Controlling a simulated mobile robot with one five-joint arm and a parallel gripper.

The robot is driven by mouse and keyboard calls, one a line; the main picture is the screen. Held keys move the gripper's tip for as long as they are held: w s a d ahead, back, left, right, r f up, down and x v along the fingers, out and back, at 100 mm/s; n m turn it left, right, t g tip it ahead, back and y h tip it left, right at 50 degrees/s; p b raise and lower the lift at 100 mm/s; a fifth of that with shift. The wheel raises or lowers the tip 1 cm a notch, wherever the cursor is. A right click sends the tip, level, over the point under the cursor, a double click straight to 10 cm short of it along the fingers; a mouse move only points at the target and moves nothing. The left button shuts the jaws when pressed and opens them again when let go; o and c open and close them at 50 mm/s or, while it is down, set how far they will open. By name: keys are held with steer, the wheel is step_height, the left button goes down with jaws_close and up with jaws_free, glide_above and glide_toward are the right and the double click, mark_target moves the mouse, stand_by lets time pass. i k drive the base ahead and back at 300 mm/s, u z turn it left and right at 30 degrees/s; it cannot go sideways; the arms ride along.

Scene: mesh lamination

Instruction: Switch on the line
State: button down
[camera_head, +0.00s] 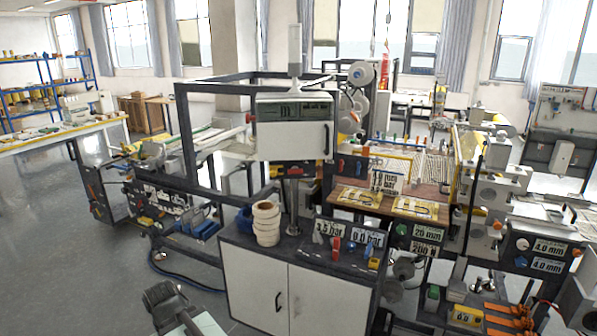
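The line is a dark-framed machine (183,130) with rollers and white panels, spread across the middle and right. A white control box (292,141) with a dark display stands on a post above a white cabinet (255,285). A pale signal column (295,50) rises from the box, with no clearly lit colour. On the cabinet's dark top are a red control (336,246), a blue knob (351,248) and plates reading about 3.5 bar and 0.0 bar. Which control is the line switch I cannot tell. My gripper (163,298) is low at left, apart from the cabinet; its fingers are unclear.
A stack of cream rolls (266,223) stands on the cabinet's left end. A blue hose (180,278) lies on the floor left of the cabinet. The grey floor (60,260) at the left is open. A long table (60,134) stands at the back left.

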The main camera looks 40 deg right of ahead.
mark_target(295, 169)
steer(key=i, duration=0.85)
steer(key=u, duration=0.15)
steer(key=k, duration=0.9)
steer(key=z, duration=0.2)
steer(key=i, duration=0.9)
steer(key=u, duration=0.1)
